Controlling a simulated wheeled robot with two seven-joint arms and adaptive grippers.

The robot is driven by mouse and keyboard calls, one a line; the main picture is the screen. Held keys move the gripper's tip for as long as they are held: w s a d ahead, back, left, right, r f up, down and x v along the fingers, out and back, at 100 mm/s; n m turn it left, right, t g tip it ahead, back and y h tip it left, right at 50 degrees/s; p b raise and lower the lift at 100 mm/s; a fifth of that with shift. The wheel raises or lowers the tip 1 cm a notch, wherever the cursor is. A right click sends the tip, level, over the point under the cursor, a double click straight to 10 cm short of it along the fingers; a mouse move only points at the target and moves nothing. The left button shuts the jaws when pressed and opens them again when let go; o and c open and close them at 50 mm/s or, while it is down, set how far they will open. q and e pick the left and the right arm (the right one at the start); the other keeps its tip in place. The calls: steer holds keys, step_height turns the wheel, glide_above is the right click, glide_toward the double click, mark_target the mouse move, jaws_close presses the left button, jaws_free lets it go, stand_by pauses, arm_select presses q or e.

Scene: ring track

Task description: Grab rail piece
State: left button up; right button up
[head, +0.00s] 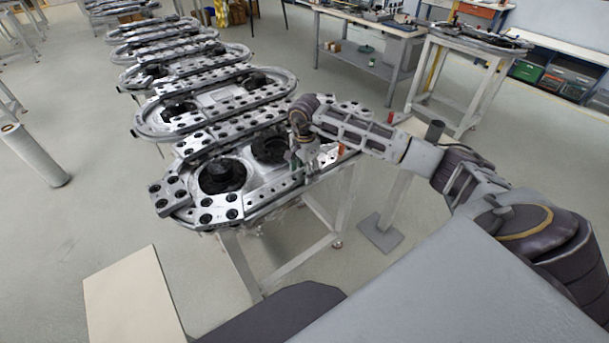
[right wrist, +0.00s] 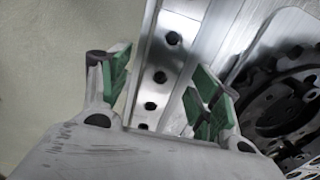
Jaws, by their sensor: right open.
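A silver rail piece (right wrist: 157,76) with a row of dark bolt holes runs between the fingers of my right gripper (right wrist: 163,88) in the right wrist view. The green-padded fingers are open, one on each side of the rail. I cannot tell whether they touch it. In the head view my right gripper (head: 308,168) points down at the near right edge of the ring track (head: 282,188), and its fingertips are hard to make out. My left gripper is not in view.
A dark round hub (right wrist: 284,108) lies right of the rail. More oval track units (head: 215,105) stretch away behind the nearest one. A workbench (head: 365,62) and a white stand (head: 468,80) stand at the back right.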

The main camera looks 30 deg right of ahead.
steer(key=shift+f, duration=0.35)
steer(key=shift+r, duration=0.1)
jaws_close()
stand_by(0.4)
